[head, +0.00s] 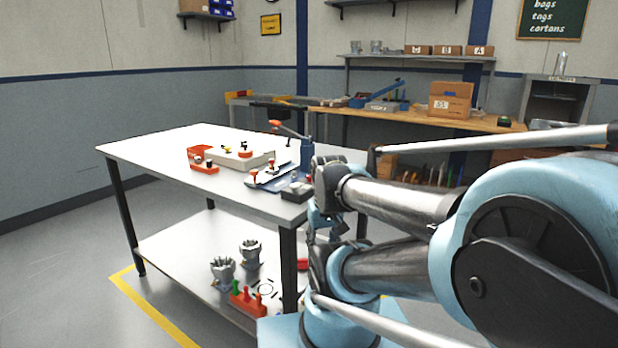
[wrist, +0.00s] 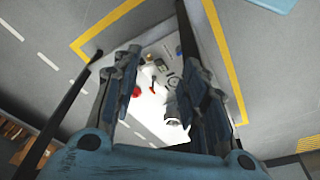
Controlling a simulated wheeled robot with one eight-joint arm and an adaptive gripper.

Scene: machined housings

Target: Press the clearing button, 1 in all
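I cannot make out a clearing button with certainty. A small dark box with a green top (head: 505,121) sits at the right of the far wooden bench, too small to read. A grey block with a dark top (head: 296,191) is near the front right corner of the white worktable (head: 140,148). My gripper (wrist: 160,62) is open and empty in the wrist view, its two fingers well apart. Between them, some way off, shows a pale surface with a red part (wrist: 136,90) and grey parts. In the head view my arm hides part of the table's right end.
The table holds an orange-red bin (head: 202,160), a pale fixture plate (head: 238,157) and a blue press with an orange-tipped lever (head: 306,152). Grey housings (head: 250,253) and a red rack (head: 247,303) are on the lower shelf. Floor left of the table is clear.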

